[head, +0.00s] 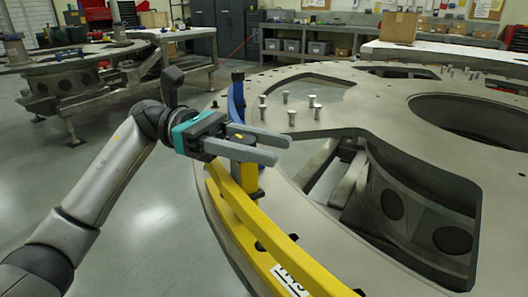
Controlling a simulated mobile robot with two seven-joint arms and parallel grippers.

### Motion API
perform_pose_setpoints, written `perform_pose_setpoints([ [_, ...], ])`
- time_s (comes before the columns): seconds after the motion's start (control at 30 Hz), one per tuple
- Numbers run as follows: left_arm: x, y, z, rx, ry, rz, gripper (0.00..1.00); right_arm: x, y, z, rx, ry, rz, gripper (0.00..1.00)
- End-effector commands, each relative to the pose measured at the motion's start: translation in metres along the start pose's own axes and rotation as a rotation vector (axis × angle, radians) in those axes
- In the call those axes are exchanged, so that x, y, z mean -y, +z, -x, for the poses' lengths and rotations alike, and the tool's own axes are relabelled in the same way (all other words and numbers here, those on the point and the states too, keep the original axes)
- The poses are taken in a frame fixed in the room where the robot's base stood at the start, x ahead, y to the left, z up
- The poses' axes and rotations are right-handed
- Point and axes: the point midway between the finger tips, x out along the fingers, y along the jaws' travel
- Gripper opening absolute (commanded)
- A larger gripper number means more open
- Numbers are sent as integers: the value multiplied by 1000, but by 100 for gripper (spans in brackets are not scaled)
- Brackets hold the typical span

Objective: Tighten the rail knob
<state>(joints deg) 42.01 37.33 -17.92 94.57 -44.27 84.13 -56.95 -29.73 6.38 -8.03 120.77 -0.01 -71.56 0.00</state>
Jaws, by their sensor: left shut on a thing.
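My left gripper (282,149) reaches in from the left over the near-left rim of the large grey turret plate (390,108). Its two grey fingers stand apart, one on each side of a small yellow part, the rail knob (243,138), and are shut on it. The fingers and gripper body hide most of the knob. The yellow rail (283,255) runs along the plate's rim below the gripper towards the bottom of the view. A blue upright part (237,100) with a dark top stands just behind the gripper. My right gripper is not in view.
Several metal pins (286,97) stand on the plate behind the gripper. The plate has large openings, one beside the rail. A second turret structure (70,80) stands at the back left. Grey floor (160,215) lies open left of the plate.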

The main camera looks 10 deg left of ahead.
Motion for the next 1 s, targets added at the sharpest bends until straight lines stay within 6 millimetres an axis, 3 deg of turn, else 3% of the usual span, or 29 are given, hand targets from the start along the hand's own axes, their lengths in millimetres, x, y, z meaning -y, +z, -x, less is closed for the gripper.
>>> perform_pose_setpoints([
  [0.03, 2, -7, -2, -9, -36, 9, 0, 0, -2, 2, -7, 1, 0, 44],
  [0.4, 6, -6, -2, -12, -143, 9, 0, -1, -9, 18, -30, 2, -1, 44],
  [0.83, 7, -6, -2, -14, -154, 9, 0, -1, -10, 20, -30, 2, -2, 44],
  [0.87, 7, -6, -2, -14, -154, 9, 48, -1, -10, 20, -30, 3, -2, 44],
  [1.0, 7, -5, -2, -11, -152, 6, 64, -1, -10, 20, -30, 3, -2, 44],
])
